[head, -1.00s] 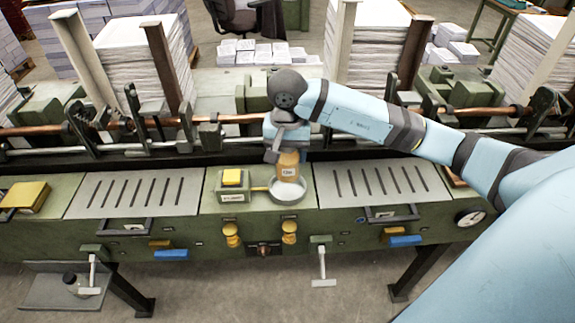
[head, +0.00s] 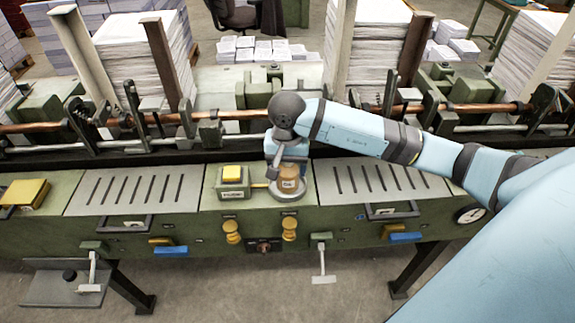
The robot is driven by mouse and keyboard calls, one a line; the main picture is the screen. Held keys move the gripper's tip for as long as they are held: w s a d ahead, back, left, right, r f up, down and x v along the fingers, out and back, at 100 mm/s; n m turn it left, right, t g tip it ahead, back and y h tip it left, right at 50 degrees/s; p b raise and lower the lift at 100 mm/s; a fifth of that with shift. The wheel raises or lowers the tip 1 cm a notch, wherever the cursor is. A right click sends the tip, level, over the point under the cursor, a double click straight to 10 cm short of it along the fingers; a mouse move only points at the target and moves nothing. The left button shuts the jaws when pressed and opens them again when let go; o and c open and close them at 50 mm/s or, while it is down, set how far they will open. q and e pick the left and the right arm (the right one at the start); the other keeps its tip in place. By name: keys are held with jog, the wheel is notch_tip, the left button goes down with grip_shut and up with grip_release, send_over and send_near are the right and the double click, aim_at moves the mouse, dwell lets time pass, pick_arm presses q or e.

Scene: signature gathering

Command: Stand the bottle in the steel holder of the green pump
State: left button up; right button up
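The amber bottle (head: 289,184) with a pale label stands about upright, its lower end within the round steel holder (head: 286,197). Whether its base rests on the holder's floor cannot be seen. The holder joins by a short yellowish arm to the green pump (head: 232,192), a box with a yellow top and a label. My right gripper (head: 288,165) is at the bottle's upper part from above and appears shut on it; the bottle's top and part of the fingers are hidden. My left gripper is not in view.
The green machine's front has slotted grey plates (head: 133,190) on both sides of the pump. Behind runs a dark channel with a copper rod (head: 40,127) and upright brackets. Yellow knobs (head: 232,232) and levers stick out at the front. Paper stacks (head: 370,50) stand behind.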

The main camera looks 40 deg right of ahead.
jog(key=shift+o, duration=1.3)
jog(key=shift+r, duration=0.1)
jog(key=shift+r+p, duration=0.4)
jog(key=shift+r, duration=0.05)
notch_tip(320, 180, up, 11)
jog(key=shift+f+b, duration=0.1)
jog(key=shift+b, duration=0.85)
jog(key=shift+r, duration=0.35)
